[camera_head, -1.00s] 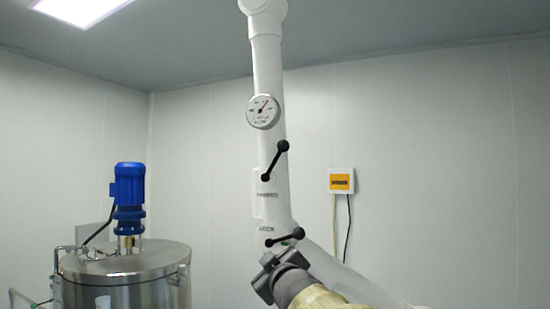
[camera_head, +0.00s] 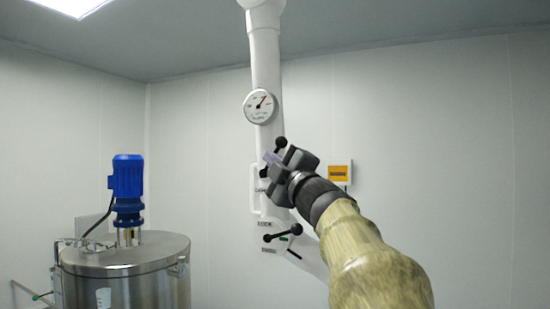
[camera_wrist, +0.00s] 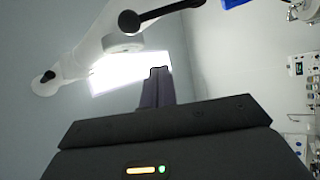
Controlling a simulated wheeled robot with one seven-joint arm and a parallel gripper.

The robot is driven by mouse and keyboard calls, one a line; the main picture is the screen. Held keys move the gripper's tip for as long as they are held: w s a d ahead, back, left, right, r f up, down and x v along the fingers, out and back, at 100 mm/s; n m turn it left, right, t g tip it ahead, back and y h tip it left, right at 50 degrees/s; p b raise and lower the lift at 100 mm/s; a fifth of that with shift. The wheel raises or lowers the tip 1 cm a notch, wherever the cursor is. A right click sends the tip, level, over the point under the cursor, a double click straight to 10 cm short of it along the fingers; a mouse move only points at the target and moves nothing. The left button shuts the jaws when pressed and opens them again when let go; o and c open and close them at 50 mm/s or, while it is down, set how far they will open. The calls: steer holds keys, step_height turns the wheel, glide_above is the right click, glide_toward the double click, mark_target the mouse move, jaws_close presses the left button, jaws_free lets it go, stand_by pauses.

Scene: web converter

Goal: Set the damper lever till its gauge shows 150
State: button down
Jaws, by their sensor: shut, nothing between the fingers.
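The damper lever (camera_head: 281,142) is black and ball-ended, on the white duct. Its upper knob shows above my gripper; most of its shaft is hidden behind it. The round white gauge (camera_head: 260,106) sits above it, its red needle pointing to the upper right; its numbers are too small to read. My gripper (camera_head: 272,159) is shut and empty, in front of the lever in the head view; I cannot tell whether it touches. In the wrist view my shut fingers (camera_wrist: 157,88) point up, with a black lever knob (camera_wrist: 130,21) beyond them to the upper left.
A second black lever (camera_head: 283,234) sits lower on the duct by a LOCK label. A steel tank (camera_head: 128,275) with a blue motor (camera_head: 127,180) stands at left. The wall at right is clear.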

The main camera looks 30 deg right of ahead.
steer(key=p+x, duration=0.4)
steer(key=x, duration=0.4)
steer(key=d, duration=0.1)
steer(key=d+f, duration=0.1)
steer(key=s+d+p, duration=0.1)
steer(key=shift+d+f, duration=0.35)
steer(key=shift+f, duration=0.05)
steer(key=shift+w, duration=0.1)
steer(key=shift+f, duration=0.1)
steer(key=shift+s+d+f+m+b, duration=0.2)
steer(key=shift+d+f+m+b, duration=0.15)
steer(key=shift+b, duration=0.85)
steer(key=shift+r, duration=0.15)
